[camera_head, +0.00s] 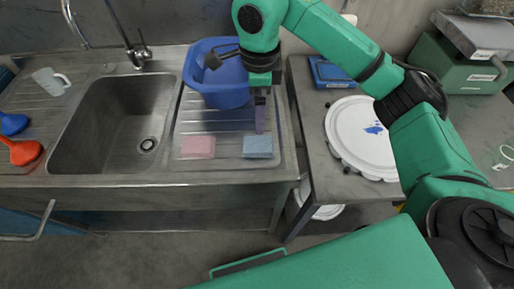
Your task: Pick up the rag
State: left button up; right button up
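Two small flat cloth-like pieces lie on the ribbed drainboard: a pink one (198,147) and a light blue one (258,147). I cannot tell for sure which is the rag, or whether either is a sponge. My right gripper (260,131) comes in from the right and points down, with its tips just behind the light blue piece in the picture. I cannot tell whether it touches that piece or how far apart its fingers are. My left gripper is out of view.
A blue basin (205,92) stands behind the pieces, beside my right gripper. The sink (112,120) with a tap (138,55) is to the left. A white round lid (362,137), a blue box (330,72) and a green case (455,65) are on the right-hand table.

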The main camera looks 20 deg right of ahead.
aim_at(258, 144)
notch_tip(258, 144, down, 12)
jog(key=p, duration=0.5)
jog(key=shift+s+a+f+p, duration=0.1)
jog(key=shift+a+f+p, duration=0.05)
jog(key=shift+f+p, duration=0.15)
jog(key=shift+f, duration=0.2)
jog(key=c, duration=1.2)
